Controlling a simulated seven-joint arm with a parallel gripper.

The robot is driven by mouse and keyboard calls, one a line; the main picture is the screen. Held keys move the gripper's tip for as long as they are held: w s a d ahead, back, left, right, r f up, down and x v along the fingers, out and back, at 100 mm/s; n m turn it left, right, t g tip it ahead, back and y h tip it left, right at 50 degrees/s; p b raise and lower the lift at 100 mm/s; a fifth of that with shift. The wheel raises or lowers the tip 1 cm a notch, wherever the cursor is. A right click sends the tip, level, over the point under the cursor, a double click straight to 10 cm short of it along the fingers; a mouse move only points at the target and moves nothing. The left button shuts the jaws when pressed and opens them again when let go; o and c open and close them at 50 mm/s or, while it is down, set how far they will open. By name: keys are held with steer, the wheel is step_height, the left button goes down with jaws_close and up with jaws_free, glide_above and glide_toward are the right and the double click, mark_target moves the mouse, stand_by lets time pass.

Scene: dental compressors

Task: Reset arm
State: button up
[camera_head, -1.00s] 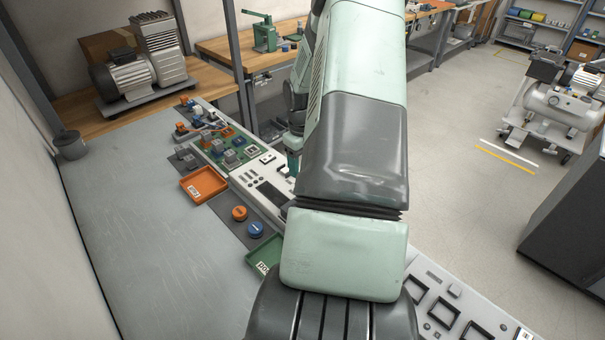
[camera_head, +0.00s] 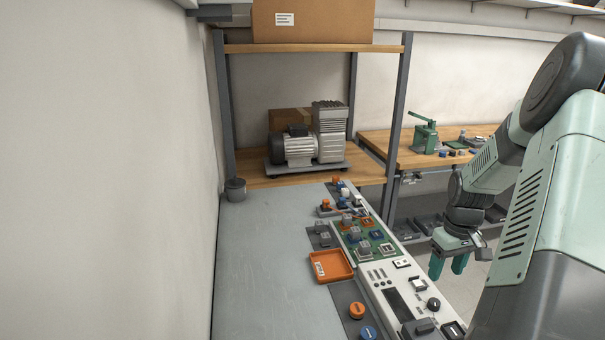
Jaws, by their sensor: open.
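My arm fills the right side of the head view. My gripper (camera_head: 449,266) hangs at its end with the green fingers pointing down, open and with nothing seen between them. It is to the right of the light control panel (camera_head: 388,282). The panel carries a green board (camera_head: 364,237) with several small blocks, a dark display and knobs.
An orange round piece (camera_head: 356,310) and a blue one (camera_head: 368,333) lie below the tray. A compressor (camera_head: 299,147) stands on the wooden shelf (camera_head: 262,176) behind. A grey cup (camera_head: 236,189) is at the table's back left corner. The grey table's (camera_head: 265,270) left part is clear.

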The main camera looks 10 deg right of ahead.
steer(key=a+r+t+h, duration=0.2)
steer(key=a+r+t, duration=0.1)
steer(key=a+r, duration=1.85)
steer(key=s+a+r+n+t+y, duration=0.1)
steer(key=s+a+r, duration=0.3)
steer(key=s+a, duration=0.2)
steer(key=s+a+r+t+y, duration=0.1)
steer(key=s+a+r, duration=0.3)
steer(key=s+a, duration=0.25)
steer(key=shift+m+t, duration=0.3)
steer(key=shift+m, duration=0.1)
steer(key=s, duration=0.2)
steer(key=s+f, duration=0.1)
steer(key=s, duration=0.2)
steer(key=shift+s, duration=0.15)
